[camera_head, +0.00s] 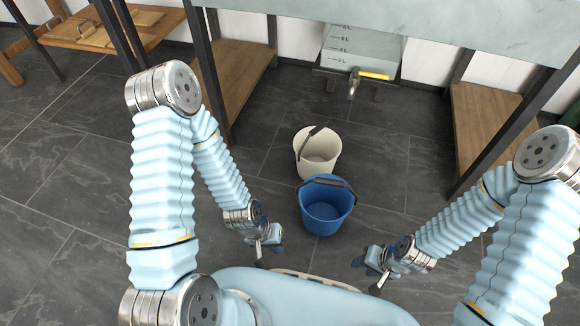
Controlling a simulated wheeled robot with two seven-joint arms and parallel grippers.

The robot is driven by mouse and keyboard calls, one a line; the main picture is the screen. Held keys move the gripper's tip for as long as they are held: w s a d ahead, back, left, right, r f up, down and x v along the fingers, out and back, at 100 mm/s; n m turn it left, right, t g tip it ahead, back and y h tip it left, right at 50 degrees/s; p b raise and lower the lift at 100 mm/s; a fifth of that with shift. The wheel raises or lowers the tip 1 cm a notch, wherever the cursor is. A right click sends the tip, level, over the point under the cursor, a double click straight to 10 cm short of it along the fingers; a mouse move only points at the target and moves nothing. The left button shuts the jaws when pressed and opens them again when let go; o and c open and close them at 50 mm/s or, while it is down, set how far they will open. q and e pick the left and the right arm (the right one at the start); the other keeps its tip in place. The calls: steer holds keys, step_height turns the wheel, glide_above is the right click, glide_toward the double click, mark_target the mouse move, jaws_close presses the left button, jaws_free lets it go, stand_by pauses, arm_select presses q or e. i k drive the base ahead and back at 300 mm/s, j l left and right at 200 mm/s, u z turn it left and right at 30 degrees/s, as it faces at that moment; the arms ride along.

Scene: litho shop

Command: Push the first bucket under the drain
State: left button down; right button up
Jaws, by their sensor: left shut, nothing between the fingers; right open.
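A white bucket (318,160) stands upright on the dark tiled floor, below and a little left of the drain (354,84). The drain is a small tap under a clear graduated tank (362,47). A blue bucket (327,213) stands upright in front of the white one, nearer to me, and overlaps part of it in the view. My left gripper (261,259) is shut and empty, low to the left of the blue bucket and apart from it. My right gripper (367,274) is open and empty, to the right and nearer to me, apart from the bucket.
A grey stone-like counter (470,28) spans the top, with dark legs at both sides. Wooden lower shelves (238,82) and (497,120) flank the drain on the left and right. A wooden table (110,30) is at the upper left. Floor beside the buckets is clear.

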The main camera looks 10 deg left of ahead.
mark_target(317, 150)
steer(key=j+z, duration=0.1)
steer(key=z, duration=0.75)
steer(key=j+z, duration=0.15)
steer(key=z, duration=0.25)
steer(key=k+z, duration=0.1)
steer(key=z, duration=0.35)
steer(key=k+j, duration=0.3)
steer(key=j, duration=0.15)
steer(key=k+j, duration=0.3)
steer(key=j, duration=0.15)
steer(key=k+j, duration=0.3)
steer(key=j, duration=0.15)
